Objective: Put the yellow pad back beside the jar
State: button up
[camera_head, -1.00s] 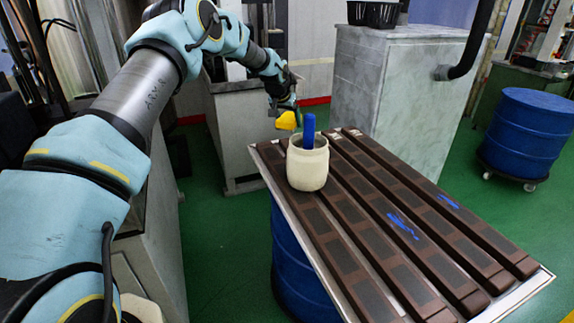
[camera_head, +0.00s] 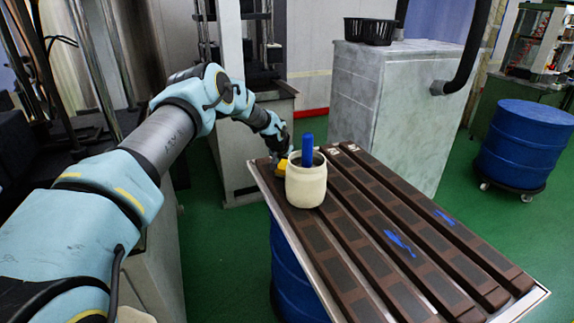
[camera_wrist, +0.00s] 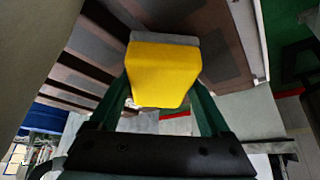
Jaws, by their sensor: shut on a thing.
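The yellow pad (camera_wrist: 163,73) is between the two green fingers of my gripper (camera_wrist: 163,90) in the wrist view, with a grey layer along one edge. In the head view the yellow pad (camera_head: 282,167) shows just left of and behind the jar, at about the height of the tray's surface. My gripper (camera_head: 279,158) is shut on it, partly hidden behind the jar. The cream jar (camera_head: 306,184) stands upright on the brown slats, with a blue handle (camera_head: 307,150) standing out of its mouth. I cannot tell whether the pad touches the slats.
The jar stands on a metal-rimmed tray (camera_head: 517,311) of long brown slats with blue marks, on a blue drum (camera_head: 294,275). A grey cabinet (camera_head: 385,105) with a black basket (camera_head: 370,31) stands behind. Another blue drum (camera_head: 527,150) is at right.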

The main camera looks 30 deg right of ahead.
jog(key=shift+f+b, duration=0.35)
jog(key=shift+b, duration=0.15)
jog(key=o, duration=1.1)
jog(key=shift+o, duration=0.2)
jog(key=shift+r, duration=0.1)
jog(key=shift+r+p, duration=0.5)
jog(key=shift+p, duration=0.05)
jog(key=b+v, duration=0.3)
jog(key=v, duration=0.8)
jog(key=shift+s+a+r, duration=0.15)
jog(key=shift+s+r, duration=0.05)
jog(key=shift+r, duration=0.05)
